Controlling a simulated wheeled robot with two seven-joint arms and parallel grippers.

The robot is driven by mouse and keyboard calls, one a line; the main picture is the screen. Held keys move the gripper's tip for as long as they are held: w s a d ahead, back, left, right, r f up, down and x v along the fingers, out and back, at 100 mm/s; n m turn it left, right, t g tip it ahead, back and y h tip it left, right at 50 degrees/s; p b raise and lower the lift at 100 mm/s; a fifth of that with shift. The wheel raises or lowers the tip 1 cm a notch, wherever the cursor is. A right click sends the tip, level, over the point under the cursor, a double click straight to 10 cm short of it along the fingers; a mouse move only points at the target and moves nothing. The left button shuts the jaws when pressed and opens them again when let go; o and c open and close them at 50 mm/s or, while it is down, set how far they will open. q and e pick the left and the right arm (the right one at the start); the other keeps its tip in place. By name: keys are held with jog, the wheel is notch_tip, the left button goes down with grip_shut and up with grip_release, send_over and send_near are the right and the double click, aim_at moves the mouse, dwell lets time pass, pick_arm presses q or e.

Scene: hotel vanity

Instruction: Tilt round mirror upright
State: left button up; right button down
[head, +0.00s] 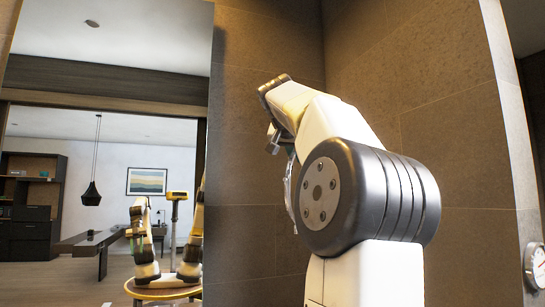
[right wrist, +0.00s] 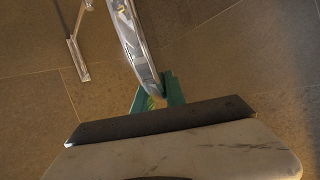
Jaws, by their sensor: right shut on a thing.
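The round mirror shows in the right wrist view as a curved, shiny rim (right wrist: 133,38) running up from my fingers. In the head view a thin silvery strip of it (head: 289,190) shows, nearly edge-on, beside my arm's large dark joint, which hides much of it. My right gripper (right wrist: 157,97) has green fingers and is shut on the lower end of the rim. In the head view the right gripper (head: 280,143) is small and partly hidden behind my wrist. The mirror's exact tilt cannot be told. My left gripper shows only as part of a reflection.
A large wall mirror (head: 105,110) on the left reflects the room and my body. Brown tiled walls (head: 262,100) stand close behind my right arm. A metal bracket (right wrist: 78,55) is left of the rim. A round dial (head: 537,266) is at the right edge.

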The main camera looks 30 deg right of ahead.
jog(key=shift+w+a, duration=0.3)
jog(key=shift+a, duration=0.15)
jog(key=c, duration=1.4)
grip_release()
jog(key=shift+a, duration=0.15)
jog(key=shift+d, duration=0.2)
jog(key=shift+s+r, duration=0.1)
jog(key=shift+s, duration=0.05)
jog(key=v, duration=0.7)
jog(key=shift+s+a+r, duration=0.1)
jog(key=shift+s+a, duration=0.05)
jog(key=shift+a, duration=0.05)
